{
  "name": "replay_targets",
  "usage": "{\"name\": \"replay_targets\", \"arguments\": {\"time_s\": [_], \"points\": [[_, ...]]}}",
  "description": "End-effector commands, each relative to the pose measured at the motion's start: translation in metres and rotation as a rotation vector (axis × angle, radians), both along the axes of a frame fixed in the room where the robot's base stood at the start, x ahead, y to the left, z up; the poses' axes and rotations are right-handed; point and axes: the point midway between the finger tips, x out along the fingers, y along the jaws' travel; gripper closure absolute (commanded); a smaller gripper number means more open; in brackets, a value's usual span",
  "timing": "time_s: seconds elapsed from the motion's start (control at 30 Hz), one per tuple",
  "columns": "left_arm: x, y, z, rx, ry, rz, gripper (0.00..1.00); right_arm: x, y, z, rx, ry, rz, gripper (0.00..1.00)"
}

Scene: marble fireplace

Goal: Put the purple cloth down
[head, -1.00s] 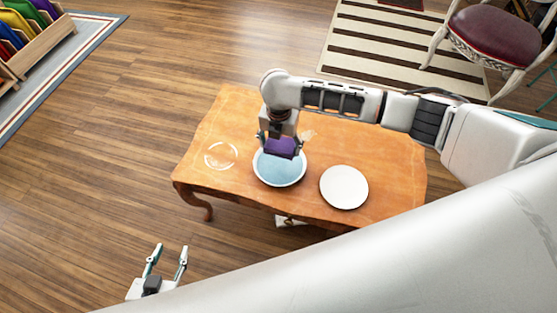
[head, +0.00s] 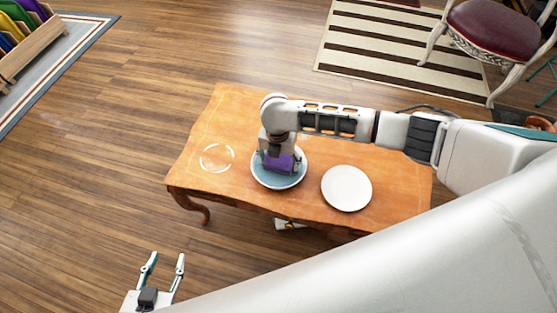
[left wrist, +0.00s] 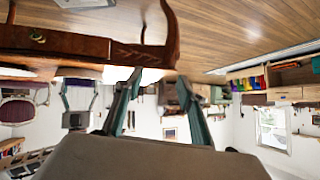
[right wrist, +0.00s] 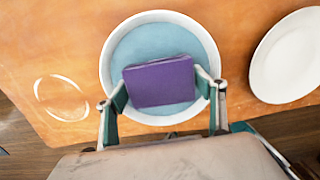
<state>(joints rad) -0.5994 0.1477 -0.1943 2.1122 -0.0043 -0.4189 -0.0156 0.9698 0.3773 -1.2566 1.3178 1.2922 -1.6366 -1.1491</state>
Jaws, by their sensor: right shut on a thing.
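The purple cloth (head: 280,161) looks like a flat folded block. My right gripper (head: 281,168) is shut on it and holds it over the white bowl (head: 278,186) with blue inside. In the right wrist view the cloth (right wrist: 159,82) sits between the two fingertips (right wrist: 163,90), with the bowl (right wrist: 106,62) around it. I cannot tell whether the cloth touches the blue surface. My left gripper (head: 164,268) is open and empty, off the table's front left, with fingers (left wrist: 155,92) apart in the left wrist view.
The orange wooden table (head: 235,115) carries a white plate (head: 346,188) right of the bowl and a clear round glass item or ring (head: 217,157) left of it. The table's left side has free room. A red-seated chair (head: 500,25) stands on a striped rug (head: 400,55) behind.

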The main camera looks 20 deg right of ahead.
Motion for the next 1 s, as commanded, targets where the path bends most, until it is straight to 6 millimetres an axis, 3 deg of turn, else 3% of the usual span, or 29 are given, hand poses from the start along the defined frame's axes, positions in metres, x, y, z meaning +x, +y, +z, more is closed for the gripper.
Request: {"name": "replay_targets", "arguments": {"time_s": [0.13,0.17,0.2,0.23,0.63,0.8,1.0], "points": [[0.0,0.0,-0.003,0.002,0.003,-0.001,0.61,-0.001,0.0,-0.004,0.001,0.001,0.0,0.48],[0.0,0.0,-0.002,0.002,0.002,-0.002,0.61,0.0,0.0,-0.004,0.001,0.001,0.0,0.26],[0.001,0.0,-0.002,0.002,0.002,-0.002,0.61,0.0,0.0,-0.004,0.001,0.001,0.0,0.16],[0.001,0.0,-0.002,0.002,0.002,-0.002,0.61,0.0,0.0,-0.003,0.001,0.001,0.0,0.15],[0.001,0.001,-0.001,0.002,-0.001,-0.002,0.61,0.0,0.0,0.002,0.0,-0.001,0.001,0.15],[0.005,0.003,0.012,0.005,-0.013,0.003,0.61,0.001,0.001,0.031,0.001,-0.008,0.001,0.15],[-0.002,0.004,0.013,0.0,0.007,0.013,0.61,-0.001,0.003,0.075,0.002,-0.009,0.0,0.15]]}}
